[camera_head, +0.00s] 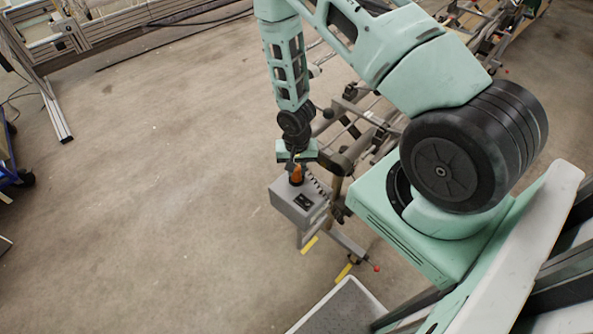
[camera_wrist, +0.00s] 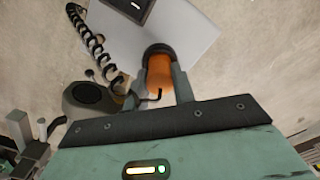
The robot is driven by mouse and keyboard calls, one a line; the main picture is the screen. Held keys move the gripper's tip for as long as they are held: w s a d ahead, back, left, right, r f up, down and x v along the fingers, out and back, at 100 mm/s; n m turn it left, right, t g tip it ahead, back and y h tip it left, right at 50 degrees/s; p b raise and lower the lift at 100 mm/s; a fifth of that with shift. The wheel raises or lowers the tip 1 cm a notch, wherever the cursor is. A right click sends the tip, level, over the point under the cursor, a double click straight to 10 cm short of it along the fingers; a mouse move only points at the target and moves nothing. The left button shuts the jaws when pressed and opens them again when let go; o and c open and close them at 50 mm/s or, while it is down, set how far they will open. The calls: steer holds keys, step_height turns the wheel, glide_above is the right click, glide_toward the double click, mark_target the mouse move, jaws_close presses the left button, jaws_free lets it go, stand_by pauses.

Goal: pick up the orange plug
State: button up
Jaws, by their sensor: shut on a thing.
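The orange plug (camera_head: 296,174) stands upright at the top of a grey box (camera_head: 290,205) in the head view. In the wrist view the orange plug (camera_wrist: 159,75) has a dark ring at its far end, close to the box's pale face (camera_wrist: 195,38). My gripper (camera_head: 297,168) is above the box, with its fingers on either side of the plug. In the wrist view my gripper (camera_wrist: 160,85) is shut on the plug. Whether the plug is still seated or lifted slightly is hard to tell.
A black coiled cable (camera_wrist: 88,38) runs beside the plug at the left of the wrist view. A metal frame (camera_head: 345,125) with bars stands right behind the box. Open concrete floor (camera_head: 150,200) lies left of the box.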

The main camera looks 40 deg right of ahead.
steer(key=shift+r, duration=0.1)
step_height(320, 180, up, 9)
steer(key=shift+r+b, duration=0.2)
steer(key=shift+b, duration=0.95)
steer(key=shift+r+p, duration=2)
steer(key=shift+r, duration=0.7)
